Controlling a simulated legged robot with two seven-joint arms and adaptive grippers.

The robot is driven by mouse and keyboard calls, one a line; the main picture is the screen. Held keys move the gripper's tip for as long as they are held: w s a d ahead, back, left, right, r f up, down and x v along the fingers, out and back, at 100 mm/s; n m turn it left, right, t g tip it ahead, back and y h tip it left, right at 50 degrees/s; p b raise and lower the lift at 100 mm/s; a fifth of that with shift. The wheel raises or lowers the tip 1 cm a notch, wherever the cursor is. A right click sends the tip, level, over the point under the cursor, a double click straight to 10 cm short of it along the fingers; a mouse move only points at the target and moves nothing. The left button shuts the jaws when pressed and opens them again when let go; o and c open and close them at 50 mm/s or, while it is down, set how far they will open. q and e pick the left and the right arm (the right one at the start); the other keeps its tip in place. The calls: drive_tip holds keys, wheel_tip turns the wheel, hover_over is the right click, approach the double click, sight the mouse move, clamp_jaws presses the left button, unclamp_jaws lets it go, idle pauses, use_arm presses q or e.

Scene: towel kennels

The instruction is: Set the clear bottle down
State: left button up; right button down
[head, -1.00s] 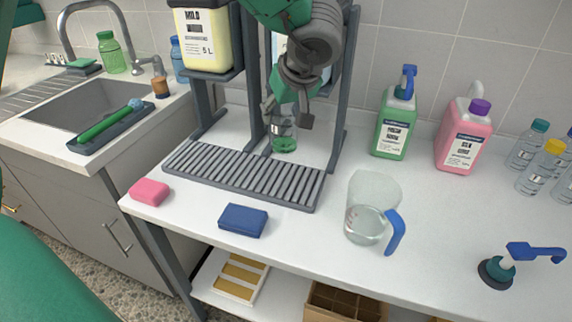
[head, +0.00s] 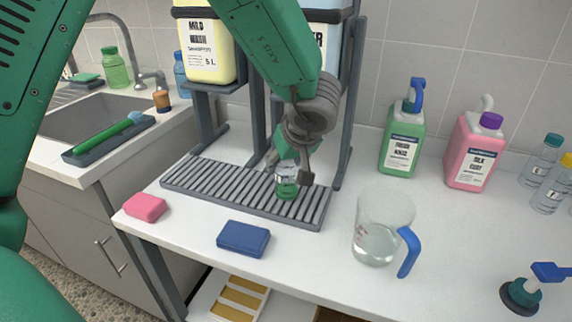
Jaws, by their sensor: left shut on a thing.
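The clear bottle (head: 286,188) is small, with green at its lower end. It looks upright over the right part of the grey slatted drip tray (head: 215,190). I cannot tell whether its base touches the slats. My left gripper (head: 290,171) comes down from above and is shut on the bottle's upper part; its fingers partly hide the bottle. My right gripper is out of view.
A dispenser rack (head: 349,110) with a yellow jug (head: 207,48) stands behind the tray. Green (head: 402,140) and pink bottles (head: 474,150) stand behind. The counter between is clear.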

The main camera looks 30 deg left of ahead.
use_arm(q)
drive_tip(key=o, duration=1.1)
drive_tip(key=shift+d, duration=0.15)
drive_tip(key=shift+o, duration=0.2)
drive_tip(key=shift+d+r, duration=0.2)
drive_tip(key=shift+d, duration=0.3)
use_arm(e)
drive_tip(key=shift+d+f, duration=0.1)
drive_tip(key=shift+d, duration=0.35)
use_arm(q)
drive_tip(key=p+v, duration=0.4)
drive_tip(key=v, duration=0.7)
drive_tip(key=shift+s+r, duration=0.2)
drive_tip(key=shift+r, duration=0.1)
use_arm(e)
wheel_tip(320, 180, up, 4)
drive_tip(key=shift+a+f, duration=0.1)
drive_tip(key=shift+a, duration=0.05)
use_arm(q)
drive_tip(key=shift+a, duration=0.1)
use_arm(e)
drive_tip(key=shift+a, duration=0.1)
